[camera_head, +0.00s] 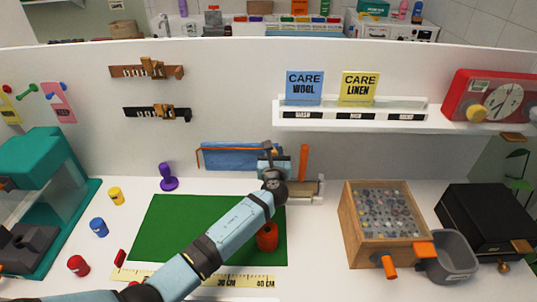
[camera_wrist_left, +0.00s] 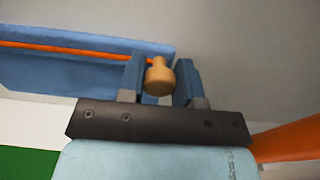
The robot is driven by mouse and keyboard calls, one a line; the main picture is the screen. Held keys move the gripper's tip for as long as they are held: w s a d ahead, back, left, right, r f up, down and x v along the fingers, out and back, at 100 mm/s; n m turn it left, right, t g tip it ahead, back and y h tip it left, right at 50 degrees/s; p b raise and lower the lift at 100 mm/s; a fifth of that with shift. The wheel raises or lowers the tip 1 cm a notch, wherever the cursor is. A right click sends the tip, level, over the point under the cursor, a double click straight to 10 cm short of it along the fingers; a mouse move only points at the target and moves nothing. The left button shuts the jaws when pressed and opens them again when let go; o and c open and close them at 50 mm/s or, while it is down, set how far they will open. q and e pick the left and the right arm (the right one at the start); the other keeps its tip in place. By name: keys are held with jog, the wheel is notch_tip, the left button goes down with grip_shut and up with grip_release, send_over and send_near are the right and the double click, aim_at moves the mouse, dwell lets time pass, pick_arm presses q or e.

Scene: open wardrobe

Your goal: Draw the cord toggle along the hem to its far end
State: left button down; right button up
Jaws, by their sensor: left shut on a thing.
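The hem is a blue cloth strip (camera_head: 225,160) with an orange cord along it, standing against the back wall behind the green mat. In the left wrist view, the blue cloth (camera_wrist_left: 75,72) runs off to the left with its orange cord (camera_wrist_left: 70,48). The cord toggle (camera_wrist_left: 159,78) is a tan wooden knob between my left gripper's blue fingers. My left gripper (camera_wrist_left: 161,75) is shut on it, at the right end of the visible cloth. My right gripper is not in view.
An orange upright (camera_head: 303,162) stands right of my left gripper. The green mat (camera_head: 165,228) lies under my left arm, with a yellow ruler (camera_head: 200,278) in front. A wooden box (camera_head: 347,225) and grey bin (camera_head: 455,265) stand right. Several coloured pieces stand left.

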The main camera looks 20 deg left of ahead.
pick_arm(q)
jog(key=shift+d, duration=0.2)
jog(key=c, duration=1)
grip_release()
jog(key=shift+c, duration=0.2)
jog(key=shift+o, duration=1.1)
jog(key=shift+d, duration=0.15)
jog(key=shift+s, duration=0.2)
jog(key=v, duration=1.3)
jog(key=shift+s, duration=0.15)
